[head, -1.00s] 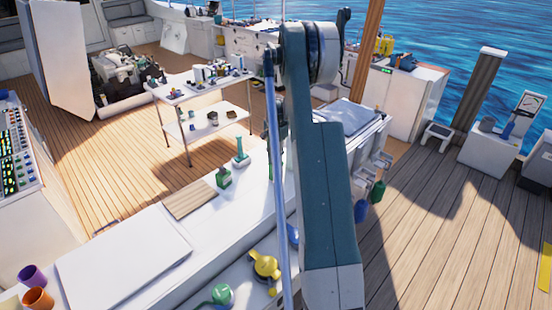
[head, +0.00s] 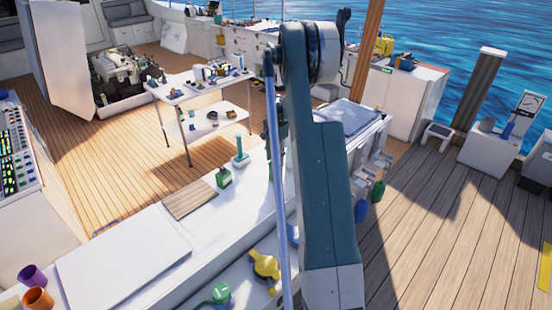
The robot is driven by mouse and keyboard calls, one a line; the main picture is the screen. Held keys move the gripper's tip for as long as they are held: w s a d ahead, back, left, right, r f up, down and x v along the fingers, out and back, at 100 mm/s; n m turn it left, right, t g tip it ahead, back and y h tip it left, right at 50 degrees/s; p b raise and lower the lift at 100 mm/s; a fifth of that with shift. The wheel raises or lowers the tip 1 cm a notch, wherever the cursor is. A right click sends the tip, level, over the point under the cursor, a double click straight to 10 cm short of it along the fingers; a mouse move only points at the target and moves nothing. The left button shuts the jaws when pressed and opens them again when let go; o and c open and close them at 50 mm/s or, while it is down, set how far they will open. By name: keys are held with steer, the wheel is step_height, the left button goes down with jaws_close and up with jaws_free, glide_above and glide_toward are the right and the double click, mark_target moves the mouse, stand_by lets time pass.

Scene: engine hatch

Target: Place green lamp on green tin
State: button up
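A green object (head: 223,177) with a narrow top, possibly the green tin, stands on the long white counter. A teal-green upright object (head: 240,151) with a wider base, possibly the green lamp, stands just behind it to the right. The two are apart. Another rounded green object (head: 220,294) sits near the bottom edge. I cannot tell for sure which is the lamp or the tin. My arm covers the middle of the view. A dark part (head: 274,128) beside its left edge may be my gripper, mostly hidden; its fingers do not show clearly.
A yellow object (head: 265,267) sits on the front part of the white counter (head: 130,220). Purple (head: 32,275) and orange (head: 38,298) cups stand at the lower left. A two-level table (head: 205,90) with several small items stands beyond. The counter's middle holds a flat wooden board (head: 189,200).

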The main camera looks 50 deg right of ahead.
mark_target(275, 158)
step_height(275, 158, up, 12)
stand_by(0.6)
stand_by(0.5)
steer(key=s+a+r+n+t, duration=0.1)
steer(key=s+a+r+n, duration=0.2)
steer(key=a+r, duration=0.6)
steer(key=s+a+r+n+t+h, duration=0.1)
steer(key=s+a+r+n, duration=0.2)
steer(key=a, duration=1.1)
steer(key=s+a+r+n+t, duration=0.1)
steer(key=s+a+r+n, duration=0.1)
steer(key=a+r, duration=0.75)
steer(key=s+a+f+n+t, duration=0.1)
steer(key=s+a+n, duration=0.2)
steer(key=s+a, duration=0.5)
steer(key=s+a+f+n+t, duration=0.1)
steer(key=s+a+n, duration=0.2)
steer(key=s+a, duration=0.5)
steer(key=s+a+f+n+t+y, duration=0.1)
steer(key=s+a+f+n+t, duration=0.1)
steer(key=s+a+n, duration=0.2)
steer(key=s+a, duration=0.3)
steer(key=a, duration=0.2)
steer(key=shift+s+a, duration=0.25)
steer(key=shift+s, duration=0.15)
